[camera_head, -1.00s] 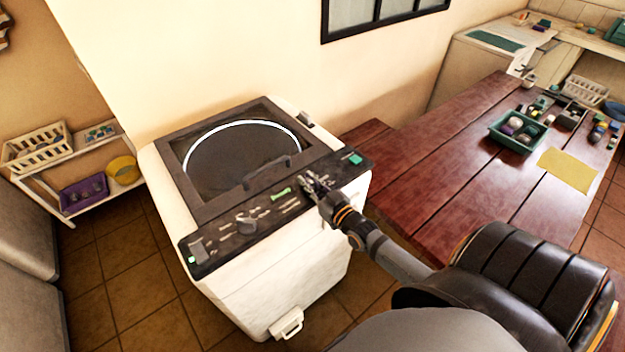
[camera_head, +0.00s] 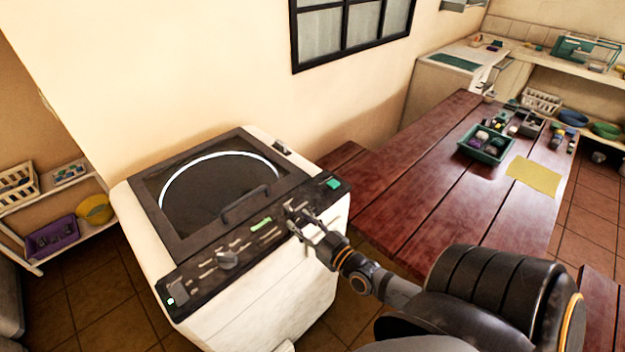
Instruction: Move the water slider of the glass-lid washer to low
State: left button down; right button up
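The glass-lid washer (camera_head: 240,290) is white, with a dark framed round glass lid (camera_head: 215,190) that is closed. Its dark control panel (camera_head: 200,291) runs along the front top edge. The panel carries a knob (camera_head: 228,260), a green strip (camera_head: 261,223), a green button (camera_head: 333,183) and several small pale sliders. Which one is the water slider I cannot tell. My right gripper (camera_head: 296,214) is over the right part of the panel, right of the green strip, with its fingers apart. It hides the controls beneath it; contact is unclear. My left gripper is not in view.
A red wooden table (camera_head: 420,195) stands right of the washer, with a green tray (camera_head: 485,145) and a yellow cloth (camera_head: 534,176) on it. A shelf with a purple bin (camera_head: 52,237) is at the left. A window is on the wall behind.

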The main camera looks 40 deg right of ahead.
jog(key=s, duration=0.6)
jog(key=shift+d, duration=0.25)
